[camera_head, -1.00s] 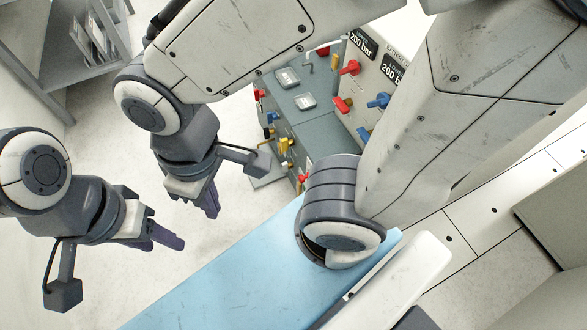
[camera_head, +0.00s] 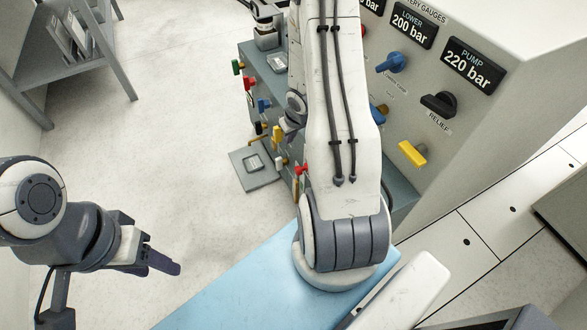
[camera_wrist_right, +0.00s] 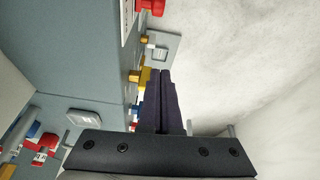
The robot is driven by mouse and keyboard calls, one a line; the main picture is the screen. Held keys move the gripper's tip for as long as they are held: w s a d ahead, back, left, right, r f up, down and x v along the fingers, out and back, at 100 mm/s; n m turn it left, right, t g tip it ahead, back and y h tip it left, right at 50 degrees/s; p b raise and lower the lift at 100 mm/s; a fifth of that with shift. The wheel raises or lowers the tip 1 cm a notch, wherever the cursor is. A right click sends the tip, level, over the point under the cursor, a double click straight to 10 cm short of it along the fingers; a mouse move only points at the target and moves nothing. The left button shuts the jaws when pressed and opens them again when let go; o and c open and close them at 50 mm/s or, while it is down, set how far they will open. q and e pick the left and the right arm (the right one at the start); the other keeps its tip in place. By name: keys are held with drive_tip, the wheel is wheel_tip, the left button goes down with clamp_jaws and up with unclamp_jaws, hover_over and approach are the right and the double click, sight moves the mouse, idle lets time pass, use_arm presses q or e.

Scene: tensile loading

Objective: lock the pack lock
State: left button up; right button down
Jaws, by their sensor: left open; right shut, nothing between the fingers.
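None of the handles is readably labelled as the pack lock, so I cannot tell which it is. In the head view my right arm hides much of that gripper. My left gripper (camera_head: 165,262) is open and empty above the floor, away from the machine.
The upright panel carries gauges (camera_head: 470,66), a black relief knob (camera_head: 438,104) and a yellow handle (camera_head: 412,153). A light blue surface (camera_head: 235,297) lies in front. A grey plate (camera_head: 252,165) is beside the machine. A shelf (camera_head: 85,50) stands at the upper left.

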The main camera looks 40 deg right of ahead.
use_arm(q)
drive_tip(key=shift+f, duration=0.3)
use_arm(e)
drive_tip(key=shift+s+d+f, duration=0.3)
drive_tip(key=shift+d+f, duration=0.35)
drive_tip(key=shift+f, duration=0.2)
use_arm(q)
wheel_tip(320, 180, down, 6)
drive_tip(key=b, duration=0.6)
drive_tip(key=shift+f, duration=0.25)
use_arm(e)
wheel_tip(320, 180, down, 10)
drive_tip(key=shift+s, duration=0.25)
drive_tip(key=shift+a, duration=0.1)
use_arm(q)
drive_tip(key=shift+b, duration=0.3)
use_arm(e)
drive_tip(key=shift+s, duration=0.1)
